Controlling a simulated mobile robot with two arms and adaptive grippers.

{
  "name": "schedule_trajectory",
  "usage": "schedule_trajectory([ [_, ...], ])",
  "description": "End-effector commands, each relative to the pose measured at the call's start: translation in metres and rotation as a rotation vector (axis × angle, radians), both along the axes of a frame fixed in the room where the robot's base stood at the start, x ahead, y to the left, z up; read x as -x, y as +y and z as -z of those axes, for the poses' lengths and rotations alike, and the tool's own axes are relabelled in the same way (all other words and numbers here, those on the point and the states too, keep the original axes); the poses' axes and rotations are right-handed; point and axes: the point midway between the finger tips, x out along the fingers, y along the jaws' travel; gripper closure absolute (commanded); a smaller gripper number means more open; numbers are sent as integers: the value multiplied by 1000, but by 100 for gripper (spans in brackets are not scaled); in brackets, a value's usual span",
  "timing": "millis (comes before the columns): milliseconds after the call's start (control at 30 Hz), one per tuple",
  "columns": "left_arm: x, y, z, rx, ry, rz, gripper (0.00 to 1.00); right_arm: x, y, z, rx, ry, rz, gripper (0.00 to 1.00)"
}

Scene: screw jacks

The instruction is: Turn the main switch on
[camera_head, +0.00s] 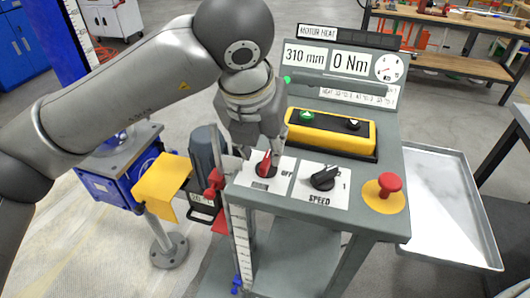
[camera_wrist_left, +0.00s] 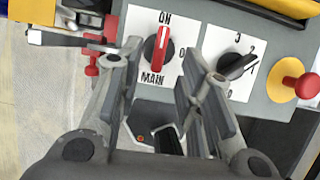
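The main switch (camera_head: 264,164) is a red handle on a dark round base, on a white label on the grey console. In the left wrist view the switch (camera_wrist_left: 161,50) has its handle lined up with the ON mark above and MAIN below. OFF is to the right, mostly hidden there by a finger. My left gripper (camera_head: 262,146) is just above the switch in the head view. In the wrist view the gripper (camera_wrist_left: 160,62) is open, with the handle showing between its fingertips. I cannot tell whether a finger touches it. My right gripper is not in view.
A black SPEED knob (camera_head: 323,178) and a red emergency button (camera_head: 389,185) on yellow are to the right. A yellow button box (camera_head: 331,133) and display panel (camera_head: 340,62) stand behind. A metal tray (camera_head: 446,205) is at the right, and the blue screw jack (camera_head: 118,180) at the left.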

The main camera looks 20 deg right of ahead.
Motion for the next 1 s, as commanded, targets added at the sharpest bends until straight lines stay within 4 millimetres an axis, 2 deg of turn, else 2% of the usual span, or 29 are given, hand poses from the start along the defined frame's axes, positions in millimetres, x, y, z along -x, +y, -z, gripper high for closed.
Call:
schedule_trajectory([
  [33,3,2,-12,1,-4,1,66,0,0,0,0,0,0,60],
  [200,14,9,-40,-2,-1,0,66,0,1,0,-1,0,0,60],
  [400,20,13,-56,-2,1,0,66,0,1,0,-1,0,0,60],
  [733,21,14,-58,-2,4,1,66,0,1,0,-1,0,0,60],
  [833,26,8,-53,26,33,29,66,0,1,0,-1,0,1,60],
  [933,44,-11,-43,121,122,117,66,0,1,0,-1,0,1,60],
  [1000,66,-30,-37,240,221,209,66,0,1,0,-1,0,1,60],
])
